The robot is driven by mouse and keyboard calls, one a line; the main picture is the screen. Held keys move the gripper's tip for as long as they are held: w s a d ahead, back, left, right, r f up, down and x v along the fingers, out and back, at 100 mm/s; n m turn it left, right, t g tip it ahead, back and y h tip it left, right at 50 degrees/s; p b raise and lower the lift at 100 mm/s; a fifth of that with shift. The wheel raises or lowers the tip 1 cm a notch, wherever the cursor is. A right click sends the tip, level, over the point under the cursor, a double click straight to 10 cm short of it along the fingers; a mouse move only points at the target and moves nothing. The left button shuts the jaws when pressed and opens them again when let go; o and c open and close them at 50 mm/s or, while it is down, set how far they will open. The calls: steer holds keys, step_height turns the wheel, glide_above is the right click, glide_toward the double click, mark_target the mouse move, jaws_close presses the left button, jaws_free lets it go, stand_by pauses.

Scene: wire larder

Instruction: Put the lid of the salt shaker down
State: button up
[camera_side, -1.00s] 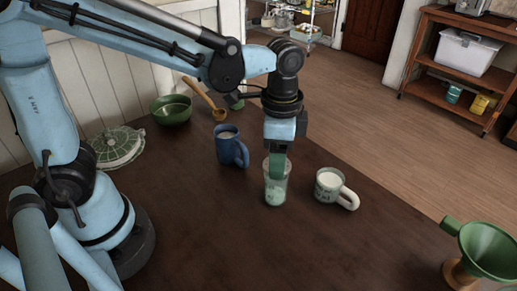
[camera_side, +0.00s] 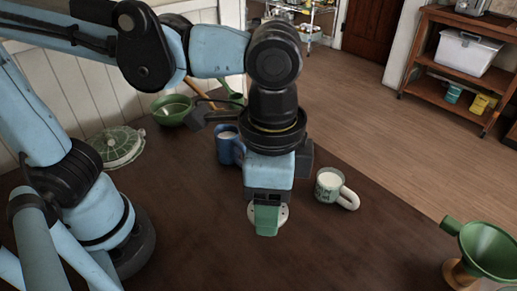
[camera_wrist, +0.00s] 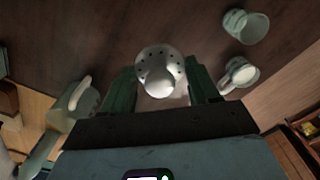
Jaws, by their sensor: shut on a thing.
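My gripper (camera_side: 267,222) points down over the dark table, in front of the mugs. It is shut on the salt shaker lid (camera_side: 284,212), a pale round piece with small holes. A green finger covers part of the lid in the side view. In the wrist view the lid (camera_wrist: 160,58) is silvery and domed, held between the two green fingers. I cannot tell in the side view whether it touches the table. The shaker's body cannot be made out for certain.
A green bowl (camera_side: 172,110) and a lidded dish (camera_side: 118,147) are at the back left. A green funnel (camera_side: 487,247) is at right. The front table is clear.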

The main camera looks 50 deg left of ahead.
steer(key=s+d+f, duration=0.3)
steer(key=s+f, duration=0.1)
steer(key=s, duration=0.2)
glide_above(282, 250)
step_height(282, 250, down, 8)
steer(key=shift+r, duration=0.2)
steer(key=shift+f, duration=2.05)
steer(key=o, duration=1)
steer(key=shift+f, duration=0.1)
steer(key=shift+o, duration=0.2)
